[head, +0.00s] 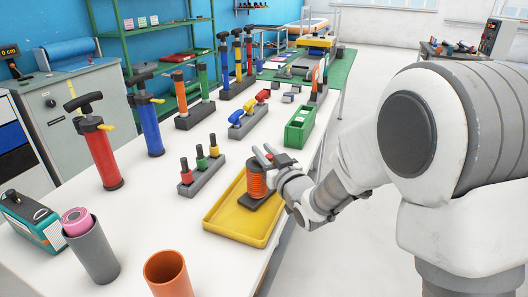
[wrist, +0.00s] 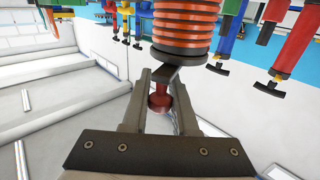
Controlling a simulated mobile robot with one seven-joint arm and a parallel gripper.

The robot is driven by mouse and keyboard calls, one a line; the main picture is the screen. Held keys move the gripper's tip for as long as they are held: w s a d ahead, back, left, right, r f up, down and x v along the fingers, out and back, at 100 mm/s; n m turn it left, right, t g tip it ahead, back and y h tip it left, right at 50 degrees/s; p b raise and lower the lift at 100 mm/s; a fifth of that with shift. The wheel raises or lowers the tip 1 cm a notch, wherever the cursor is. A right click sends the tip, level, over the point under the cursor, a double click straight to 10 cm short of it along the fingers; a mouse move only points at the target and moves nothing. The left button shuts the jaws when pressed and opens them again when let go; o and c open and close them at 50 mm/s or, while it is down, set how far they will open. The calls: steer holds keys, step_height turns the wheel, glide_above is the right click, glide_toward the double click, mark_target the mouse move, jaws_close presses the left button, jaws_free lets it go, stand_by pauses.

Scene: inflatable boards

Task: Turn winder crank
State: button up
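The winder (head: 256,181) stands in the yellow tray (head: 222,222), with an orange coil on a dark base. Its orange coil (wrist: 184,28) fills the top middle of the wrist view. A dark crank arm (wrist: 166,73) with a red crank handle (wrist: 158,103) sticks out from the coil's end. My gripper (head: 265,154) is at the winder's top. In the wrist view, the fingers of my gripper (wrist: 163,76) stand on either side of the red handle, with visible gaps. They look open; contact with the crank is not clear.
A grey block with coloured pegs (head: 201,173) stands left of the tray, and a green bin (head: 300,127) behind it. Red (head: 100,155) and blue (head: 149,125) pumps, a grey cup (head: 92,252) and an orange cup (head: 168,275) are further left. The table's right edge runs beside the tray.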

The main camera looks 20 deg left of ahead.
steer(key=shift+s+f+m+t+h+b, duration=0.1)
steer(key=shift+m+t+h+b, duration=0.25)
steer(key=shift+b, duration=0.3)
jaws_close()
steer(key=shift+s+m+t+h+b, duration=0.15)
steer(key=shift+m+t+h+b, duration=0.55)
steer(key=shift+h+b, duration=0.35)
steer(key=m+h, duration=0.1)
steer(key=m+t+h, duration=0.1)
steer(key=h, duration=0.1)
steer(key=m+t+h, duration=0.1)
steer(key=shift+s+a+h+b, duration=0.15)
steer(key=shift+s+h+b, duration=0.1)
steer(key=shift+h+b, duration=0.05)
steer(key=m+h+p, duration=0.1)
steer(key=h, duration=0.1)
steer(key=m+h+p, duration=0.1)
steer(key=m+h, duration=0.1)
steer(key=h, duration=0.1)
steer(key=m+h+p, duration=0.2)
steer(key=shift+s+a+r, duration=0.1)
steer(key=shift+s+r, duration=0.2)
steer(key=shift+s+a+f+m+g+h+p, duration=0.1)
steer(key=shift+m+g+h+p, duration=0.45)
steer(key=shift+m+h+p, duration=0.85)
steer(key=shift+s+a+f+m+g+h+p, duration=0.1)
steer(key=shift+m+g+h+p, duration=0.6)
steer(key=shift+h, duration=1.3)
steer(key=shift+m+h, duration=0.3)
steer(key=shift+m, duration=0.05)
